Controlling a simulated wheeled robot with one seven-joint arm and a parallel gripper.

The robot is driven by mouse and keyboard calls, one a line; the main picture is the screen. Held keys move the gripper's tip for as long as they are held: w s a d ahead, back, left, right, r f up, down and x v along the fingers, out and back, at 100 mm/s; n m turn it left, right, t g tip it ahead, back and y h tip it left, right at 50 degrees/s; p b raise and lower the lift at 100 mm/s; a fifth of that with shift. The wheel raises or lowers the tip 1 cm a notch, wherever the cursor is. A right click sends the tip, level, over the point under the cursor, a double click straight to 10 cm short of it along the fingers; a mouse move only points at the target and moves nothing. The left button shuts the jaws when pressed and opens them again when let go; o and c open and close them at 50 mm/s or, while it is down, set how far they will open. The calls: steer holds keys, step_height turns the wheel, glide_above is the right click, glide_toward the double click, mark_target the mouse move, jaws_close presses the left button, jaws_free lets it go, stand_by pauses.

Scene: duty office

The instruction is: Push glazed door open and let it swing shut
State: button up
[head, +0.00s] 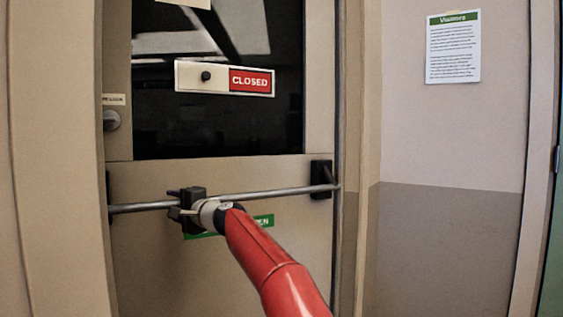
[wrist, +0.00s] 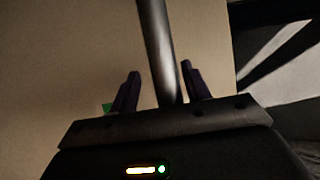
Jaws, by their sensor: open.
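The glazed door (head: 145,255) stands in its frame and looks shut in the head view, with a dark glass pane (head: 220,135) in its upper part. A metal push bar (head: 285,193) runs across it below the glass, with a black end bracket (head: 321,180) at the right. My gripper (head: 177,205) is at the bar, left of its middle. In the wrist view the bar (wrist: 156,45) passes between the two open fingers (wrist: 158,88). I cannot tell whether the fingers touch it. My arm partly hides a green sign (head: 264,220) below the bar.
A slider sign (head: 224,79) reading CLOSED is on the glass. A round lock (head: 111,120) is at the door's left edge. A Visitors notice (head: 453,47) hangs on the wall (head: 440,140) to the right. The door frame (head: 70,150) borders the door at the left.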

steer(key=r+b+v, duration=0.2)
steer(key=b+v, duration=0.2)
steer(key=v, duration=1.3)
steer(key=s+a+r+b+v, duration=0.1)
steer(key=b+v, duration=0.3)
steer(key=v, duration=1.3)
steer(key=r+b+v, duration=0.2)
steer(key=b+v, duration=0.2)
steer(key=v, duration=1.4)
steer(key=s+a+f+g+h, duration=0.1)
steer(key=a+f+g+h, duration=0.15)
steer(key=f, duration=0.85)
steer(key=s+a+f+g+h, duration=0.1)
steer(key=s+a+f+h, duration=0.2)
steer(key=f, duration=0.7)
steer(key=s+d+f+n+g+h, duration=0.1)
steer(key=s+f+n+h, duration=0.35)
steer(key=f, duration=0.65)
steer(key=s+d+f+n+g+h, duration=0.1)
steer(key=s+d+f+n+h, duration=0.25)
steer(key=f, duration=0.85)
step_height(320, 180, up, 12)
steer(key=s+a+p, duration=0.1)
steer(key=s+p, duration=0.1)
steer(key=p, duration=1)
steer(key=shift+s+a+r+p, duration=0.15)
steer(key=shift+s+p, duration=0.05)
steer(key=shift+p, duration=0.1)
steer(key=shift+h, duration=0.25)
